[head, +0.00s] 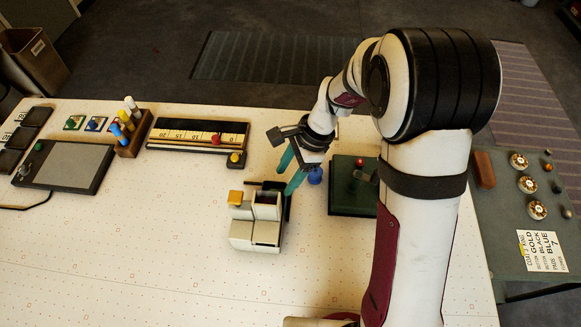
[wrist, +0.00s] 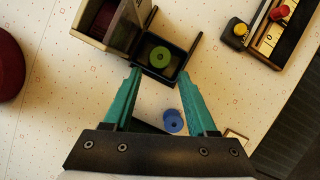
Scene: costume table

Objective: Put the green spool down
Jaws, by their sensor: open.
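The green spool (wrist: 159,57) lies in a small dark open box (wrist: 183,68) beside the beige machine (wrist: 117,33), in the wrist view. In the head view the beige machine (head: 254,230) hides the spool; only the edge of the dark box shows behind it. My gripper (wrist: 161,74) has its teal fingers apart, with nothing between the tips. The tips are near the box's front edge in the wrist view, the spool just past them. In the head view my gripper (head: 284,182) is above the machine's far right corner.
A blue spool (wrist: 173,121) sits on the table below my fingers; it also shows in the head view (head: 315,176). A dark green board (head: 345,199) with a red knob stands right. A ruled rack (head: 197,134), a peg block (head: 131,145) and a grey pad (head: 75,164) lie left. The front table is clear.

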